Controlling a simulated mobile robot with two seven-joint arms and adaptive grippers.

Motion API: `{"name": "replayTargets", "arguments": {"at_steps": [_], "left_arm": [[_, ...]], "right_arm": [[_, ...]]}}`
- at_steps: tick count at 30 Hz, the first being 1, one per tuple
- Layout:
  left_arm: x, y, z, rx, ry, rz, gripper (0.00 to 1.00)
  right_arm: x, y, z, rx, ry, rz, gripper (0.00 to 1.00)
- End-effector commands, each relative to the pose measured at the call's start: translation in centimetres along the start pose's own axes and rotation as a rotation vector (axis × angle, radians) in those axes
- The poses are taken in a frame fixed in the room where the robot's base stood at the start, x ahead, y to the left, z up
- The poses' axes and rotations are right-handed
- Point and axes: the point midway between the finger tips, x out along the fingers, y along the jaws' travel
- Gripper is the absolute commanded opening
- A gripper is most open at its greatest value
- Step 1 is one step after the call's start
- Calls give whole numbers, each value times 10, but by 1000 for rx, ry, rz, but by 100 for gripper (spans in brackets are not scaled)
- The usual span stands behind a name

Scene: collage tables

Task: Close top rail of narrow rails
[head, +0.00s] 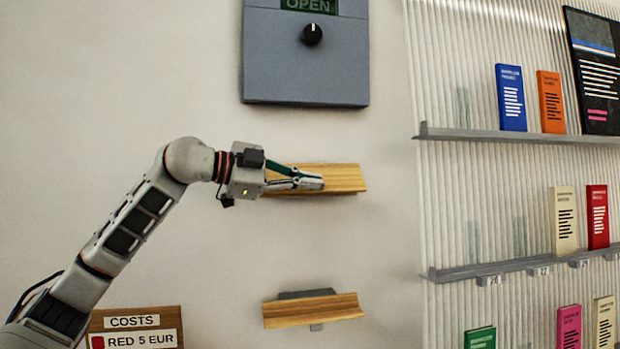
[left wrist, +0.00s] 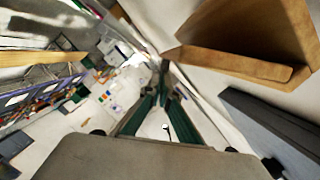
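The top wooden rail (head: 345,178) is a narrow ledge on the white wall, below a grey box. My left gripper (head: 318,182) lies in front of it, with its green and grey fingers together and empty. The gripper hides part of the rail, and I cannot tell if the fingertips touch it. In the left wrist view the fingers (left wrist: 164,72) converge at their tips, and a wooden rail (left wrist: 235,65) shows at the upper right. The lower wooden rail (head: 313,310) sits tilted below, with a grey bracket behind it. My right gripper is not in view.
The grey box (head: 305,60) above has a black knob and an "OPEN" display. Shelves (head: 520,136) with several coloured books stand on the right. A wooden "COSTS" sign (head: 135,328) is at the lower left. The wall between the two rails is clear.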

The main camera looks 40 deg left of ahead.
Motion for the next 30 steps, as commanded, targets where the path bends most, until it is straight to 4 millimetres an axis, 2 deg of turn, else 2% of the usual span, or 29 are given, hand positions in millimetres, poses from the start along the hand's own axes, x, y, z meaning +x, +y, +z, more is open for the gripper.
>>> {"name": "replayTargets", "arguments": {"at_steps": [1,10,18,30], "left_arm": [[2,6,7,44,-3,-10,0],[7,14,26,311,-2,-77,0],[10,15,39,500,-1,-126,0],[12,14,47,509,0,-129,0]], "right_arm": [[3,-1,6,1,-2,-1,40],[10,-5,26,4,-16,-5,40],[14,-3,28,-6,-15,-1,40],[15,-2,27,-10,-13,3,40]]}}
